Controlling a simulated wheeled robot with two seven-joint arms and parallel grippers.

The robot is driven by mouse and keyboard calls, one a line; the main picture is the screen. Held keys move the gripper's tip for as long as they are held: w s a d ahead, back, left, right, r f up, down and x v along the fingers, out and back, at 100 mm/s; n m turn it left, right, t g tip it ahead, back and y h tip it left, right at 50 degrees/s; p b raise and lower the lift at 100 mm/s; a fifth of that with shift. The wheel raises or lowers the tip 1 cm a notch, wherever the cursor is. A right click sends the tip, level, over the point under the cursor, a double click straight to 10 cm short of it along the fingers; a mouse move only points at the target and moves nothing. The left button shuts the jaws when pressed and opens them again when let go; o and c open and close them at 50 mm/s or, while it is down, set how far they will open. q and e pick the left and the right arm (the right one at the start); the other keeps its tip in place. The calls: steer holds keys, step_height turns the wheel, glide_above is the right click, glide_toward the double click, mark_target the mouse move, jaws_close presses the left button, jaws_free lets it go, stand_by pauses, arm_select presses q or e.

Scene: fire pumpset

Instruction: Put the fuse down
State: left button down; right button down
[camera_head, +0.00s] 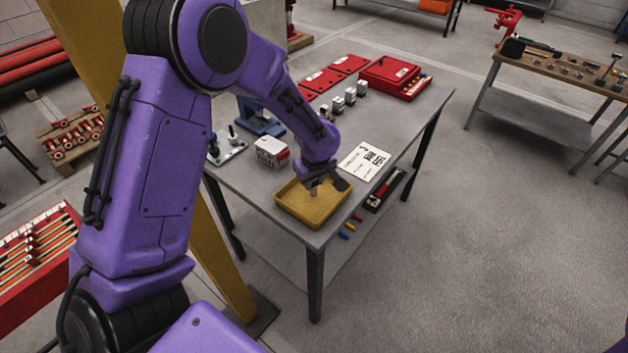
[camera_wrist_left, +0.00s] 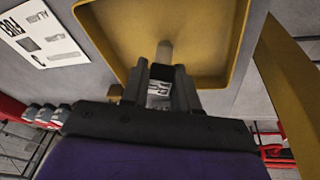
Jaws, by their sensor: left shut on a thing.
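The fuse (camera_wrist_left: 164,55) is a pale tan cylinder with a dark band and a white printed label in the left wrist view. My left gripper (camera_wrist_left: 160,90) is shut on it. In the head view, my left gripper (camera_head: 318,188) points down over the yellow tray (camera_head: 288,211) at the table's near end. The fuse shows there only as a small pale piece between the fingers. The tray (camera_wrist_left: 105,32) also shows behind the fuse in the left wrist view. I cannot tell whether the fuse touches the tray floor. My right gripper is out of view.
A white printed card (camera_head: 365,161) lies right of the tray, and a white labelled box (camera_head: 271,152) stands behind it. Small grey blocks (camera_head: 350,95) and a red case (camera_head: 395,77) are farther back. A yellow post (camera_head: 222,262) stands left of the table (camera_head: 408,125).

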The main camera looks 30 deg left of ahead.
arm_select(q)
steer(key=shift+w+f, duration=0.15)
steer(key=shift+f, duration=0.4)
steer(key=c, duration=0.8)
jaws_free()
steer(key=shift+f, duration=0.1)
steer(key=shift+c, duration=0.2)
steer(key=v, duration=1.2)
steer(key=shift+r, duration=0.25)
